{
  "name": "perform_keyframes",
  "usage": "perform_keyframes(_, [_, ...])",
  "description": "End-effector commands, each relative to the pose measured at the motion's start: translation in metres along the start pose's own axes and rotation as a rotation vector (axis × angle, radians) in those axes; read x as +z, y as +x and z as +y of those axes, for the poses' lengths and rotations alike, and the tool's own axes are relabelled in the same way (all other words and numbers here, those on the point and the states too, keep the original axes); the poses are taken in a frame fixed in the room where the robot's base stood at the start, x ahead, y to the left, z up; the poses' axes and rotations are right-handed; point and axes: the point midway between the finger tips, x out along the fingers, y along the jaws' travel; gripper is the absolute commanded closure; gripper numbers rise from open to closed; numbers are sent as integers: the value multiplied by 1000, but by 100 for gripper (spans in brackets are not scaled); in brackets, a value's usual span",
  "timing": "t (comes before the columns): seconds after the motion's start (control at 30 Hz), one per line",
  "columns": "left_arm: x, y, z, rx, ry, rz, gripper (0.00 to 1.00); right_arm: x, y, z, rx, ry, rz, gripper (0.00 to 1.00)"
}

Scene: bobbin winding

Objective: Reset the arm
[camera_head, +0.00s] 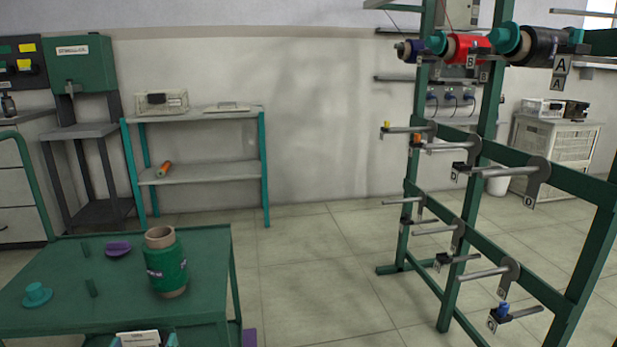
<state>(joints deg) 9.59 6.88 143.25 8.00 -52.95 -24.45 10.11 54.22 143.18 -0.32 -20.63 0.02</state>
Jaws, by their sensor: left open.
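Neither of my grippers can be made out in the head view. A green wound bobbin (166,268) with a brown core stands upright on the green cart (60,262) at the lower left. The rack (470,200) on the right carries a red bobbin (468,47) and a black bobbin (540,46) at its top. Several grey rods (480,273) stick out from its lower bars, most of them bare. A small blue piece (503,310) sits at the lowest holder.
The cart also bears a teal cap (37,294), a purple cap (118,249) and short pegs. A shelf (195,173) with an orange item (163,169) stands by the wall. A white crate (555,143) is behind the rack. The floor between cart and rack is clear.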

Motion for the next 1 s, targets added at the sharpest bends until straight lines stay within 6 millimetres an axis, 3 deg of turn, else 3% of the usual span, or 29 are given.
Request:
perform_keyframes(0.17, [69,13,29,68,18,-158,7,0,0,0,0,0,0,39])
perform_keyframes(0.27, [122,15,50,121,19,-285,7,0,0,0,0,0,0,39])
perform_keyframes(0.33, [168,10,68,168,14,-400,7,0,0,0,0,0,0,39])
perform_keyframes(0.5, [277,-27,109,276,-19,-705,7,0,0,0,0,0,0,39])
perform_keyframes(0.6, [324,-56,126,320,-44,-861,7,0,0,0,0,0,0,39])
perform_keyframes(0.7, [360,-87,138,350,-70,-1001,7,0,0,0,0,0,0,39])
perform_keyframes(0.87, [401,-138,151,372,-126,-1225,7,0,0,0,0,0,0,39])
perform_keyframes(0.97, [405,-164,150,331,-210,-1367,7,0,0,0,0,0,0,39])
perform_keyframes(1.0, [388,-166,149,323,-218,-1359,7,0,-16,-6,0,1,-1,39])
